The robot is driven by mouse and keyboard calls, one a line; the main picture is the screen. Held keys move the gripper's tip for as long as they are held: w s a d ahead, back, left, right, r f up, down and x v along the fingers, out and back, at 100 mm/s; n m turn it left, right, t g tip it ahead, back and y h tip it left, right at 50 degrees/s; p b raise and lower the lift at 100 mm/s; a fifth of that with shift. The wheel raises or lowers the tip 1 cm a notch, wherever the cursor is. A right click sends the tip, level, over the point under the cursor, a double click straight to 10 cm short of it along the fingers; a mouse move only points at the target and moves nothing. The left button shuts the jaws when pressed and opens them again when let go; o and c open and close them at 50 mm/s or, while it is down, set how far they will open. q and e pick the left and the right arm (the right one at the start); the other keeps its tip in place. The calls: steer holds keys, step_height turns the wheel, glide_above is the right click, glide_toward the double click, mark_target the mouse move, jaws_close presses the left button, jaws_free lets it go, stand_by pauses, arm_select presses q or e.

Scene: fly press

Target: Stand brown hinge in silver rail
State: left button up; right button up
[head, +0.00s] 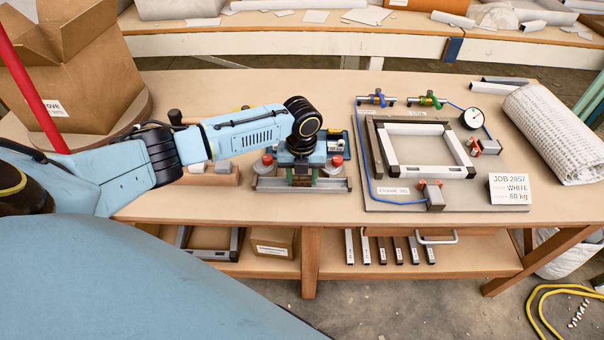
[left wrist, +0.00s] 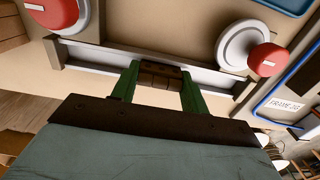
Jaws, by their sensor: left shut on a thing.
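The brown hinge (left wrist: 161,77) shows in the left wrist view as a small dark brown block. My left gripper (left wrist: 160,84) is shut on it, with one green finger on each side. The silver rail (left wrist: 92,58) runs across behind the hinge; it also shows in the head view (head: 267,185) on the bench below my wrist. The hinge overlaps the middle of the rail; I cannot tell whether it touches the rail or stands in it. In the head view my left gripper (head: 302,174) points down at the rail, and the hinge is hard to make out. My right gripper is not in view.
Two red knobs (head: 337,161) (head: 267,160) on pale round bases flank the gripper just behind the rail. A clamping board with a white and brown frame (head: 418,129) lies to the right. A cardboard box (head: 70,70) stands at the left. Bare bench top (head: 225,208) lies in front.

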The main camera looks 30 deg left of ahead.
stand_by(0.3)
arm_select(q)
steer(key=o, duration=1.2)
steer(key=shift+o, duration=0.2)
steer(key=shift+r+p, duration=0.9)
steer(key=shift+p, duration=0.1)
steer(key=shift+r+p, duration=0.55)
steer(key=shift+p, duration=0.05)
step_height(320, 180, up, 4)
steer(key=p, duration=0.4)
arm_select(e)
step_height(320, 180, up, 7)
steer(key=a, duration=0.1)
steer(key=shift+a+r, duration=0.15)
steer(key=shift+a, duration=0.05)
